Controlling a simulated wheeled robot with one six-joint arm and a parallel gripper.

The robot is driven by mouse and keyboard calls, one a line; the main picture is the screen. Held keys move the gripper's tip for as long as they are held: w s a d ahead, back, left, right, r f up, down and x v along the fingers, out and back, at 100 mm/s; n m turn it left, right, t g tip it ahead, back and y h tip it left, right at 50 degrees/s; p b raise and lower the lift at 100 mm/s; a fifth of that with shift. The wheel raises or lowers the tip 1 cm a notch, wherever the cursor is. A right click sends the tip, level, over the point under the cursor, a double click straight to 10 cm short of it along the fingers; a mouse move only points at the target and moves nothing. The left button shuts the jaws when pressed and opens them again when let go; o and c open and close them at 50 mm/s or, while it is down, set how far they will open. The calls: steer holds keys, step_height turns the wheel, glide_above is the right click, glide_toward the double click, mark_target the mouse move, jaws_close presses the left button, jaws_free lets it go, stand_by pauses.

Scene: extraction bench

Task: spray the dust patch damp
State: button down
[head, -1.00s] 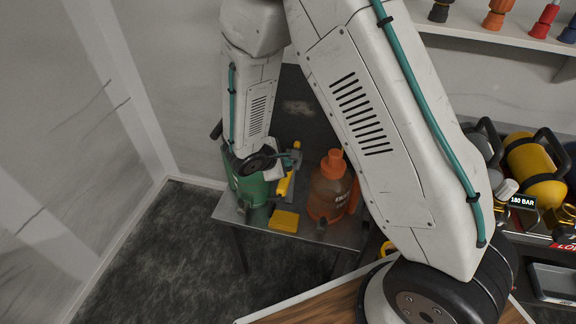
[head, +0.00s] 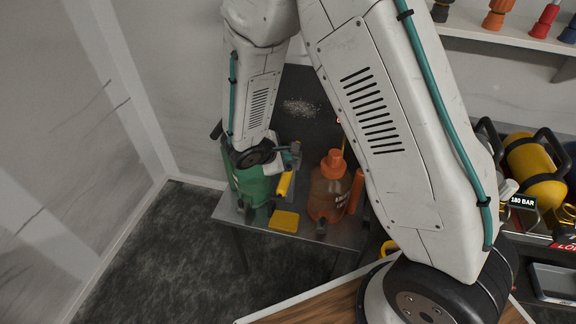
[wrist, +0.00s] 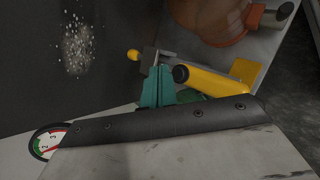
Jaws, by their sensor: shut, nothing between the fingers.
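The dust patch (head: 300,108) is a pale, speckled spot on a dark upright panel behind the small metal table. It also shows at upper left in the wrist view (wrist: 77,48). A green container (head: 251,183) stands on the table, partly hidden by my arm. A yellow-handled tool (wrist: 207,80) lies beside my fingers in the wrist view; I cannot tell whether they touch. My gripper (wrist: 157,88) has teal fingers, shut and empty.
An orange-brown bottle (head: 327,189) with an orange cap and a yellow block (head: 284,221) stand on the metal table (head: 280,238). An orange cylinder (head: 356,190) is right of the bottle. Dark floor at lower left is clear.

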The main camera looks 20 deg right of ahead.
steer(key=shift+r, duration=2.75)
stand_by(0.3)
